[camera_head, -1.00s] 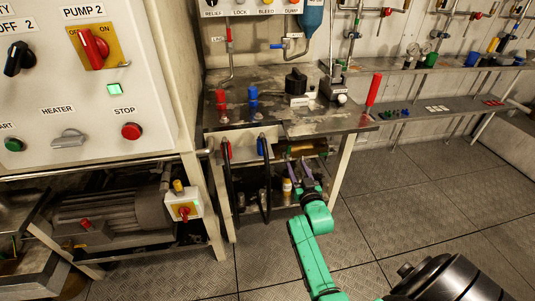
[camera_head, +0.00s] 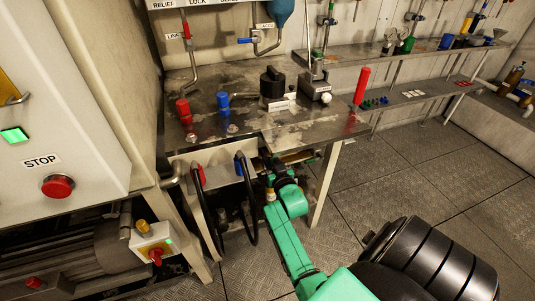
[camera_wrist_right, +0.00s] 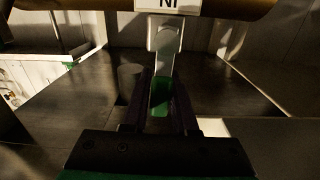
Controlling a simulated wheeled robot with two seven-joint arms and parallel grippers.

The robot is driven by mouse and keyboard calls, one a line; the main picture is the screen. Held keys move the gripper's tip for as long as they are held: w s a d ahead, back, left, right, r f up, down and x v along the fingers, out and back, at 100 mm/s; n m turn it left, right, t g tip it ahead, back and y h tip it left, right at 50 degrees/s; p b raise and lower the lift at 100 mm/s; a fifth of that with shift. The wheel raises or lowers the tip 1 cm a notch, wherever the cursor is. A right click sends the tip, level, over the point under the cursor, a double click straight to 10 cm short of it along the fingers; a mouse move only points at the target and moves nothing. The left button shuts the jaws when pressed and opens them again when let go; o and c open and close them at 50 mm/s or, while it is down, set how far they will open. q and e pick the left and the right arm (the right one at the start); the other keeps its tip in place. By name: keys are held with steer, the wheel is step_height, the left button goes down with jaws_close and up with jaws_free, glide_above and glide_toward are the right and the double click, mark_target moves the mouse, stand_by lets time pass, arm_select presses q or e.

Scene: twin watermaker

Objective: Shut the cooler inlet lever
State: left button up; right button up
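The cooler inlet lever (camera_wrist_right: 162,92) shows in the right wrist view as a pale metal arm with a green grip. It hangs from a brass cylinder, the cooler (camera_wrist_right: 225,10), below a white label that reads upside down. My right gripper (camera_wrist_right: 163,98) has its dark fingers on both sides of the green grip, seemingly shut on it. In the head view my right gripper (camera_head: 271,172) reaches under the bench edge beside the partly hidden brass cooler (camera_head: 298,157). The lever cannot be made out there. My left gripper is not in view.
Black hoses (camera_head: 249,205) hang just left of my right arm. A control panel (camera_head: 75,120) stands at the left. The floor at right is free.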

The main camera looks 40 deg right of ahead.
jaws_close()
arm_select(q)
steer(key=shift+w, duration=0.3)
